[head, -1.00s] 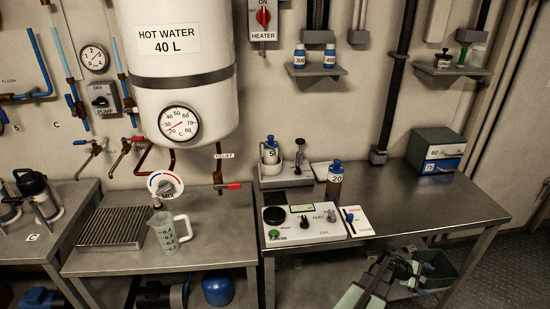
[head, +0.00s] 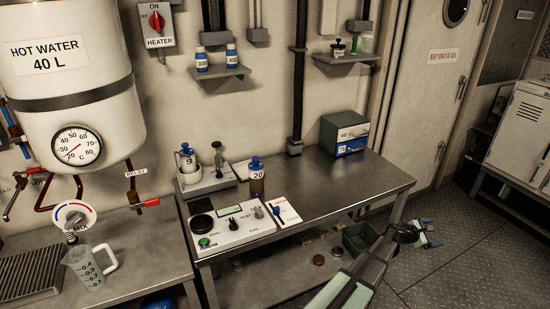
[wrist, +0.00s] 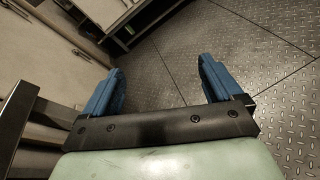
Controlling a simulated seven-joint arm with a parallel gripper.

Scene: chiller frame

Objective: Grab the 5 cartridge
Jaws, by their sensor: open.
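The 5 cartridge appears to be the white bottle with a blue cap (head: 187,162), its label small and hard to read now. It stands upright on a grey stand (head: 208,181) at the back left of the steel bench, beside a small plunger-like device (head: 217,158). My gripper (head: 433,231) is out past the bench's right end, over the floor, far from the bottle. In the wrist view its two blue fingers (wrist: 160,88) are spread with nothing between them.
A green box (head: 345,135) sits at the back right. Two bottles (head: 217,59) are on a wall shelf. A green bin (head: 360,238) is below.

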